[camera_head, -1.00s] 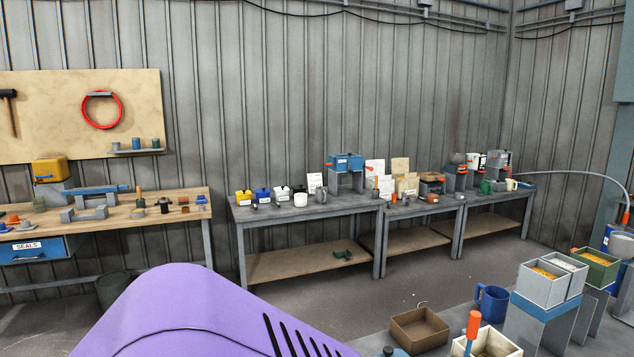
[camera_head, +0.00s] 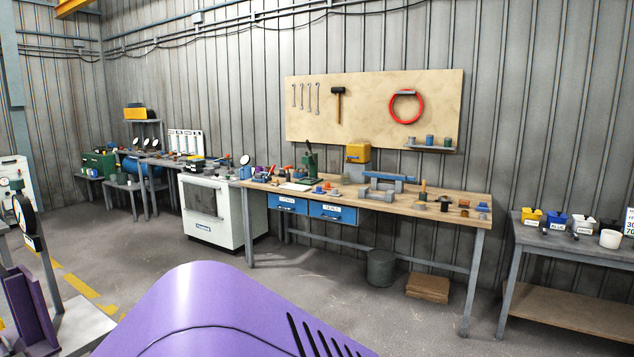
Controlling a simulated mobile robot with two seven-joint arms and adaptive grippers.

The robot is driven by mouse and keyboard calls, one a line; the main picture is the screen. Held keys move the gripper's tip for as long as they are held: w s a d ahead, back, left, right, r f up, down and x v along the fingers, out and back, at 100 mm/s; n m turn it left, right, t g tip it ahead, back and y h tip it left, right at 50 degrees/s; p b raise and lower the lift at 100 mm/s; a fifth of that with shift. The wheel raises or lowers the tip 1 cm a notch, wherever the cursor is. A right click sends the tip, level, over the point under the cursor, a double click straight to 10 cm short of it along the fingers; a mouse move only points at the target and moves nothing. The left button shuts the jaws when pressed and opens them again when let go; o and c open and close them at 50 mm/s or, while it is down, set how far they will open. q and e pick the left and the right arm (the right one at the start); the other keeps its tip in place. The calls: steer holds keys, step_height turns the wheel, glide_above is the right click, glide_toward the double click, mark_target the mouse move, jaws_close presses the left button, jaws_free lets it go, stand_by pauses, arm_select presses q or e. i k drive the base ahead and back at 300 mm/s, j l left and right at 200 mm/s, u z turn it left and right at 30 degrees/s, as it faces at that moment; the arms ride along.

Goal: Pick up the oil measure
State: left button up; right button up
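I cannot make out an oil measure for certain among the small, distant items in view. A white cup-like container (camera_head: 610,239) stands on the grey table (camera_head: 531,244) at the far right. Several small items stand on the wooden workbench (camera_head: 330,198) in the middle, too small to name surely. Neither of my grippers shows.
A white oven-like cabinet (camera_head: 211,212) stands left of the workbench. A dark bin (camera_head: 381,268) and a brown box (camera_head: 428,288) sit on the floor under it. A purple rack (camera_head: 32,305) is at the near left. Open floor lies before the workbench.

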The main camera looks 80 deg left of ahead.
mark_target(344, 179)
steer(key=u, duration=2.45)
steer(key=z, duration=3.7)
steer(key=u, duration=3.7)
